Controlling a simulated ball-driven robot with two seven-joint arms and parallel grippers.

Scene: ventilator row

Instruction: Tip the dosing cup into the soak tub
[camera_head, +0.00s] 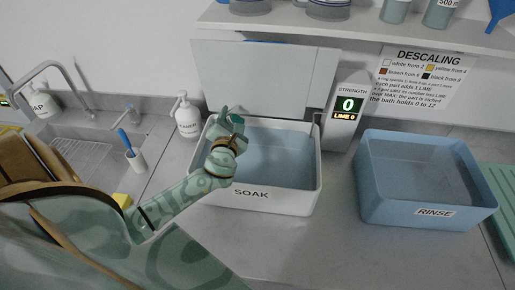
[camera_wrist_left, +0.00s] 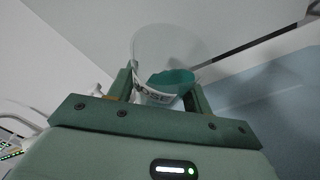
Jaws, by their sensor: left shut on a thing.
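The white soak tub (camera_head: 312,180), labelled SOAK, stands on the counter with clear liquid in it. My left gripper (camera_head: 228,122) is over the tub's left rim. In the left wrist view the gripper (camera_wrist_left: 160,88) is shut on the clear dosing cup (camera_wrist_left: 160,48), one finger on each side. Teal liquid shows inside the cup, and part of its dark lettering is visible. In the head view the gripper mostly hides the cup, so its exact tilt is hard to tell. My right gripper is not in view.
A strength display (camera_head: 347,108) behind the tub reads 0 and LIME 0. The blue rinse tub (camera_head: 433,212) stands to the right with a gap between. A soap bottle (camera_head: 187,116) stands behind left, and a brush holder (camera_head: 136,159) by the sink. A shelf (camera_head: 350,35) overhangs the back.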

